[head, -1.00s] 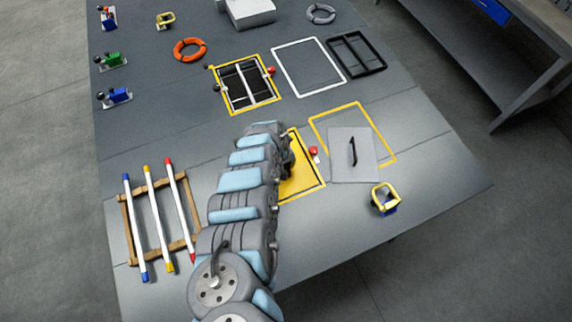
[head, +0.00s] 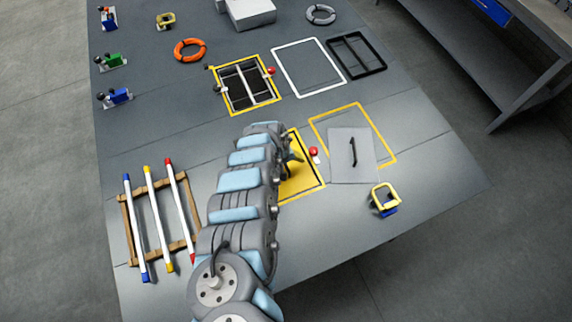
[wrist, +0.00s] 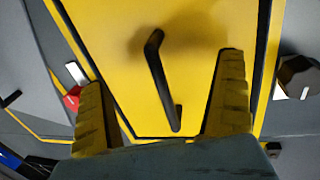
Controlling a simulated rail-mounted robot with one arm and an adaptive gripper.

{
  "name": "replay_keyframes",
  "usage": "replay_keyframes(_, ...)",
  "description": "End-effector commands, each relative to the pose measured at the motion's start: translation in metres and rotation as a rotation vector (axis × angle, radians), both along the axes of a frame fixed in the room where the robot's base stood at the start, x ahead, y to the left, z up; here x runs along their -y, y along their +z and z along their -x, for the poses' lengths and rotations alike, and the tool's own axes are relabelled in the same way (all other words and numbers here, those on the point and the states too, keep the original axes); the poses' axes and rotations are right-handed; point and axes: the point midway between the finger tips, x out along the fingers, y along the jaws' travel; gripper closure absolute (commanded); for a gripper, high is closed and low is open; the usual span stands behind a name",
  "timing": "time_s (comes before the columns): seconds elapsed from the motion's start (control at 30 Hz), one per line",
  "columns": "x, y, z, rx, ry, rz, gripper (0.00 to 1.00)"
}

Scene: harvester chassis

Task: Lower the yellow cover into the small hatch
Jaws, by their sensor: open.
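The yellow cover (head: 306,183) lies within the yellow-outlined small hatch, partly hidden behind my arm in the head view. In the wrist view the cover (wrist: 205,25) fills the middle, with a thin dark line along its edges inside the yellow border (wrist: 262,60). It looks flat, but I cannot tell whether it is fully flush. Its black bar handle (wrist: 160,80) stands up between my fingers. My gripper (wrist: 160,70) is open, one yellow ribbed finger on each side of the handle, with clear gaps to it. In the head view my gripper (head: 292,152) is over the cover.
A red knob (head: 314,152) sits beside the hatch. A grey plate with a black handle (head: 345,172) lies over another yellow outline to the right. An open yellow-framed hatch (head: 247,85) is farther back. Coloured rods (head: 158,222) lie on a wooden frame at left.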

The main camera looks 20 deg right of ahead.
Motion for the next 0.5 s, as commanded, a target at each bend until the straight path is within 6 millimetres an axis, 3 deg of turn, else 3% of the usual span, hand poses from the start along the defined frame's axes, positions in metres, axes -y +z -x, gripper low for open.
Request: replay_keyframes(0.5, -0.004, 0.022, 0.0, 0.0, 0.0, 0.0, 0.0)
